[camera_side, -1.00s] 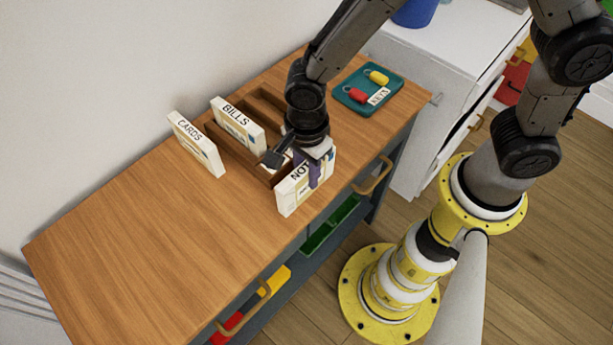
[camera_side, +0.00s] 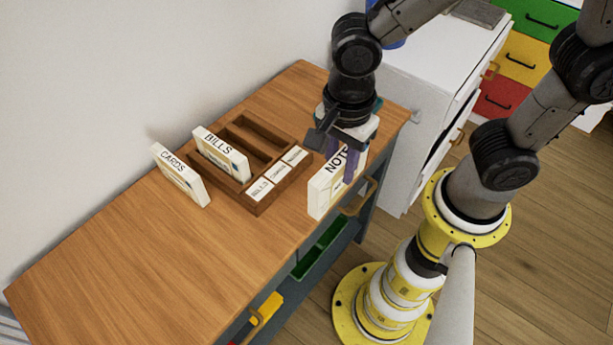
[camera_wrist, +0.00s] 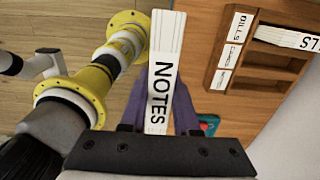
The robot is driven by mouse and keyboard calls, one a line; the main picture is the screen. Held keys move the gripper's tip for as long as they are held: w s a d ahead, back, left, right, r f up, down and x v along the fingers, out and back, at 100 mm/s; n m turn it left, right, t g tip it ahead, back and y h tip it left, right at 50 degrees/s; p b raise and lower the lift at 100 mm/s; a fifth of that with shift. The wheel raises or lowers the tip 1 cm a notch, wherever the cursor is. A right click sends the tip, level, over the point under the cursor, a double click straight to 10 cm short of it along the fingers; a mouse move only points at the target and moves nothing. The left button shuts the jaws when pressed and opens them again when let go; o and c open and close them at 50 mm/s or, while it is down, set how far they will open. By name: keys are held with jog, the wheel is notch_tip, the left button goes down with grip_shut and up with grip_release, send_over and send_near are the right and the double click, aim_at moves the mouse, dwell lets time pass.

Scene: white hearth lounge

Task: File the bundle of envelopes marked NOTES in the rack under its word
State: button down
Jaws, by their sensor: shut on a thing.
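The NOTES bundle (camera_side: 325,189) is a white block of envelopes, held upright at the table's front edge, to the right of the rack's front. My gripper (camera_side: 341,160) is shut on it from above; the wrist view also shows the bundle (camera_wrist: 163,75) between the purple fingers. I cannot tell whether its base clears the table. The brown wooden rack (camera_side: 236,178) has three slots, with front labels BILLS (camera_wrist: 239,24), CARDS (camera_wrist: 229,56) and NOTES (camera_wrist: 220,79). The BILLS bundle (camera_side: 222,155) stands in the BILLS slot, at the left end. The other two slots look empty.
The CARDS bundle (camera_side: 180,176) stands on the table left of the rack. A teal tray (camera_wrist: 208,123) is partly hidden by my gripper. The table's left part (camera_side: 120,250) is bare. A white cabinet (camera_side: 400,100) stands beyond the right end.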

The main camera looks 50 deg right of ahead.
jog(key=s+d+r, duration=0.3)
jog(key=s, duration=0.2)
jog(key=w+n, duration=0.1)
jog(key=n, duration=0.3)
jog(key=w+r+n, duration=0.1)
jog(key=w+n, duration=0.1)
jog(key=n, duration=0.2)
jog(key=w+a+n, duration=0.1)
jog(key=n, duration=0.2)
jog(key=shift+w+r+n, duration=0.25)
jog(key=shift+w+n, duration=0.15)
jog(key=w+d+n, duration=0.6)
jog(key=w, duration=0.6)
jog(key=w+a+f, duration=0.1)
jog(key=w+f, duration=0.2)
jog(key=w, duration=0.1)
jog(key=w+a+f, duration=0.1)
jog(key=w+f, duration=0.3)
jog(key=w, duration=0.1)
jog(key=w+f, duration=0.4)
jog(key=shift+w+a, duration=0.3)
jog(key=shift+a, duration=0.1)
jog(key=shift+f, duration=1.25)
